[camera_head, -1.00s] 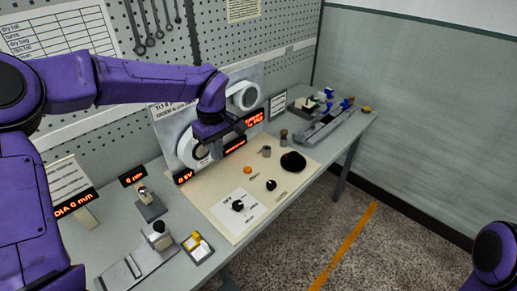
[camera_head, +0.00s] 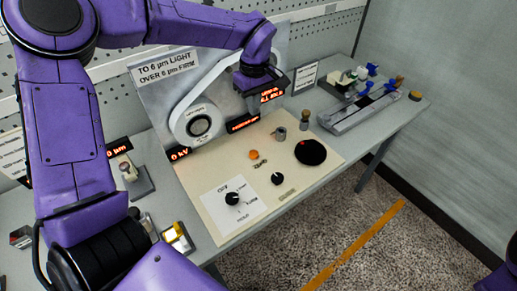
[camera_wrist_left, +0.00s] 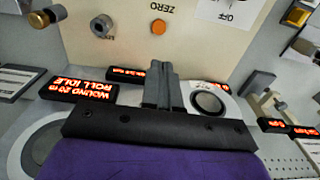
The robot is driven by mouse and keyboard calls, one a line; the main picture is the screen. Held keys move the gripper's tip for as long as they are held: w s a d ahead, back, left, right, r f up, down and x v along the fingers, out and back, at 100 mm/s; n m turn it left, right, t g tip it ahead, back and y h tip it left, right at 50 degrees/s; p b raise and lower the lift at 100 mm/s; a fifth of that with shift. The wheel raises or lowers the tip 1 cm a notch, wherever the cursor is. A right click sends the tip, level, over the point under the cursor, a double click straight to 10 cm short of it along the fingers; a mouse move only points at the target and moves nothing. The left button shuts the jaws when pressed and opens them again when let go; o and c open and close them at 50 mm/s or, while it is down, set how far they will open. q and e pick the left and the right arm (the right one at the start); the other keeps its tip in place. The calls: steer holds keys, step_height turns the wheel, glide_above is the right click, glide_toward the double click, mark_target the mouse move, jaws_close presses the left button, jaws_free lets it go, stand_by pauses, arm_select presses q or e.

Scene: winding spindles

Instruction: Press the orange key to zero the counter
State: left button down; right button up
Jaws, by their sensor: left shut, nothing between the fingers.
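The orange key (camera_head: 254,154) is a small round button above the word ZERO on the cream panel (camera_head: 216,187). It also shows near the top middle of the left wrist view (camera_wrist_left: 158,27). The counter display (camera_head: 272,93) has glowing red text, and in the left wrist view (camera_wrist_left: 80,88) it reads "WOUND 20 m ROLL IDLE". My left gripper (camera_head: 252,106) is above and behind the key, in front of the upright board. In the left wrist view its fingers (camera_wrist_left: 161,66) are shut and empty, pointing towards the key but apart from it. My right gripper is out of view.
A black knob (camera_head: 277,179), another black knob (camera_head: 232,198) and a dark round pad (camera_head: 310,152) share the panel. A grey rail fixture (camera_head: 360,112) lies to the right.

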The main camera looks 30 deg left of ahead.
arm_select(q)
steer(key=b, duration=0.3)
glide_above(254, 153)
step_height(254, 153, down, 4)
steer(key=shift+d+f, duration=0.15)
steer(key=shift+d, duration=0.2)
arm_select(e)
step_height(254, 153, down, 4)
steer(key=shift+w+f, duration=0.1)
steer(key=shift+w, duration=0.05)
arm_select(q)
steer(key=shift+s, duration=0.15)
steer(key=f+p, duration=0.1)
steer(key=f, duration=0.8)
steer(key=f+p, duration=0.1)
steer(key=f, duration=0.4)
steer(key=shift+a+p, duration=0.25)
steer(key=shift+p, duration=0.05)
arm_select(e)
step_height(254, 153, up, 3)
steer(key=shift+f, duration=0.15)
